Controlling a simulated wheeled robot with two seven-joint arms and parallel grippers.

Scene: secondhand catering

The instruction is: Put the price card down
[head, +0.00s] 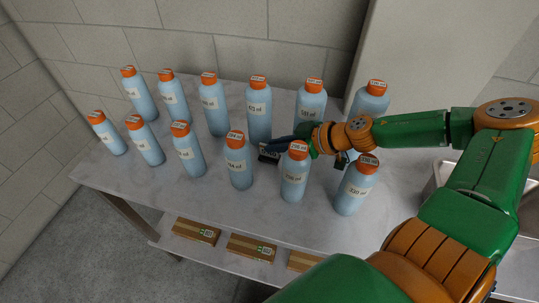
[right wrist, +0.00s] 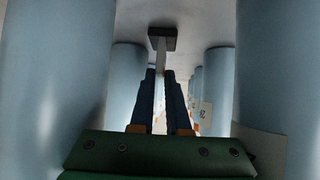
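My right gripper (head: 284,142) reaches in from the right between the back and front rows of bottles. The price card (head: 268,153) is a small dark piece at its fingertips, low near the table top. In the right wrist view the card shows as a thin grey upright with a dark base (right wrist: 162,38). The two dark blue fingers (right wrist: 160,76) close on the thin upright from both sides. I cannot tell for sure whether the base touches the table. The card's printed face is hidden. My left gripper is out of view.
Light blue bottles with orange caps stand in two rows on the grey table (head: 215,205), close around my right gripper. A front bottle (head: 294,178) stands just before my wrist. Cardboard boxes (head: 250,247) lie on the lower shelf. A wall is behind.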

